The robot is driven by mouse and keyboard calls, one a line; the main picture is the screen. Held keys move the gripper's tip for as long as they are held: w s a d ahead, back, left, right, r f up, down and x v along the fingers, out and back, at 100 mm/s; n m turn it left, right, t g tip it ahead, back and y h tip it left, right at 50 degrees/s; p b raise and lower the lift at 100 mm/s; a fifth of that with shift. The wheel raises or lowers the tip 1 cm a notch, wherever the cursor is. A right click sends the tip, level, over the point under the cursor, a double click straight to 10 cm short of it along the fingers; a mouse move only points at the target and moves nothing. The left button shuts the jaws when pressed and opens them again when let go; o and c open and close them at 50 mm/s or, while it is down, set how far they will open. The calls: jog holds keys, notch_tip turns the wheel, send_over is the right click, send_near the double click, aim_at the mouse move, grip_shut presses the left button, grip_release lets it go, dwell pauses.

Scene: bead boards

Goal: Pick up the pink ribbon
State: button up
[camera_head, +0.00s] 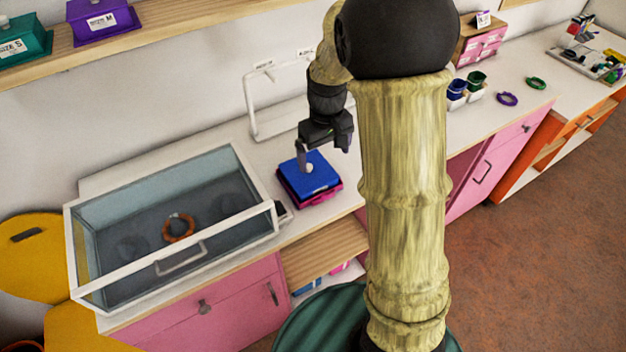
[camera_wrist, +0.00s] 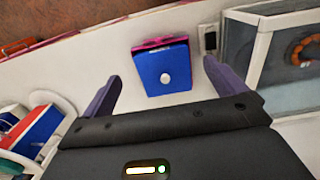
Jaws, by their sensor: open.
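I cannot make out a pink ribbon for certain in either view. A blue square lid or box (camera_head: 305,170) with a white round knob sits on a magenta box or tray (camera_head: 318,197) on the white counter. The blue piece (camera_wrist: 158,62) and the magenta edge (camera_wrist: 160,42) also show in the wrist view. What lies under the blue piece is hidden. My gripper (camera_head: 324,158) is open and empty, above the blue piece. In the wrist view its two fingers (camera_wrist: 162,74) are spread wide, with the blue piece beyond and between them.
A glass-topped case (camera_head: 110,217) holding an orange-brown ring (camera_head: 179,228) stands to the left. A white frame stand (camera_head: 254,105) is behind. Purple (camera_head: 507,99) and green (camera_head: 536,83) rings lie far right. A wooden shelf (camera_head: 160,20) hangs above.

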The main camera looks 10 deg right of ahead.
jog(key=p, duration=0.2)
send_over(324, 197)
jog(key=f, duration=1.1)
jog(key=shift+s+f, duration=0.3)
jog(key=shift+a+f, duration=0.15)
jog(key=shift+f, duration=0.15)
jog(key=shift+f, duration=0.15)
jog(key=shift+w+d+f+p, duration=0.15)
jog(key=shift+f+p, duration=0.45)
jog(key=shift+f, duration=0.65)
jog(key=shift+w+d+f+p, duration=0.15)
jog(key=shift+f+p, duration=0.4)
jog(key=shift+f, duration=0.65)
jog(key=shift+a, duration=0.1)
jog(key=shift+c, duration=0.5)
jog(key=c, duration=1)
